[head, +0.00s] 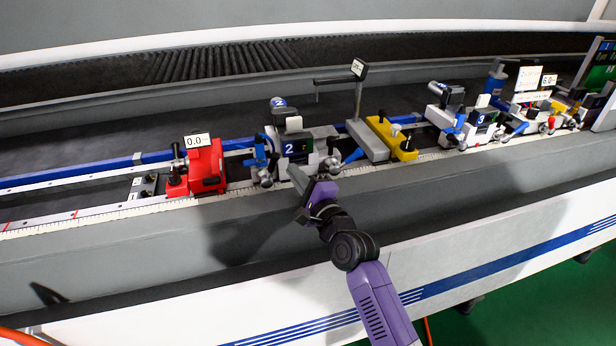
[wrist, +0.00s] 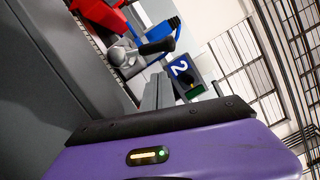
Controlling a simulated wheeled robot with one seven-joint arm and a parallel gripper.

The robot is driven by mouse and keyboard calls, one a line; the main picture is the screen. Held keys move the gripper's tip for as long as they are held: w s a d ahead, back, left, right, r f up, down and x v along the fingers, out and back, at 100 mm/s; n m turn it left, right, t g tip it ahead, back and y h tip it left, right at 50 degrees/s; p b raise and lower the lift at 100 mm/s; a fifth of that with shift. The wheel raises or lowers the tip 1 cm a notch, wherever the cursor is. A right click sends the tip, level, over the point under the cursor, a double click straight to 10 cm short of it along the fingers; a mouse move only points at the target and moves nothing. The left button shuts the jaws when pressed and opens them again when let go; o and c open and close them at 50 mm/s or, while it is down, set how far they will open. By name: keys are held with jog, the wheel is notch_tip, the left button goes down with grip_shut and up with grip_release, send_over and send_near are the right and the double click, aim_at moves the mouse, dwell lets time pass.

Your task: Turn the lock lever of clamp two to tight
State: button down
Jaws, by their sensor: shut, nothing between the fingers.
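Clamp two (head: 296,140), a grey and black unit with a blue "2" label, sits on the rail at the picture's middle. In the wrist view its "2" label (wrist: 181,68) appears turned sideways. A lever with a black handle (wrist: 154,47) and a round silver hub (wrist: 118,54) stands at the clamp's front left. Another black-handled lever (head: 332,153) shows at its right; I cannot tell which is the lock lever. My gripper (head: 294,171) is shut and empty, just in front of the clamp's lower front. Its grey fingers (wrist: 158,92) appear apart from the silver-hubbed lever.
A red stop block (head: 206,168) reading 0.0 is left of the clamp. A yellow block (head: 391,138) and a thin post with a small sign (head: 358,68) stand to its right. Clamp three (head: 478,122) is farther right. The grey front ledge (head: 150,240) is clear.

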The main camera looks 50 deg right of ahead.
aim_at(270, 167)
jog(key=shift+w+a+r+p, duration=0.25)
jog(key=shift+w+a+p, duration=0.05)
jog(key=shift+a+p, duration=0.15)
jog(key=shift+w+a+r+p, duration=0.25)
jog(key=shift+a+p, duration=0.1)
jog(key=shift+a, duration=0.1)
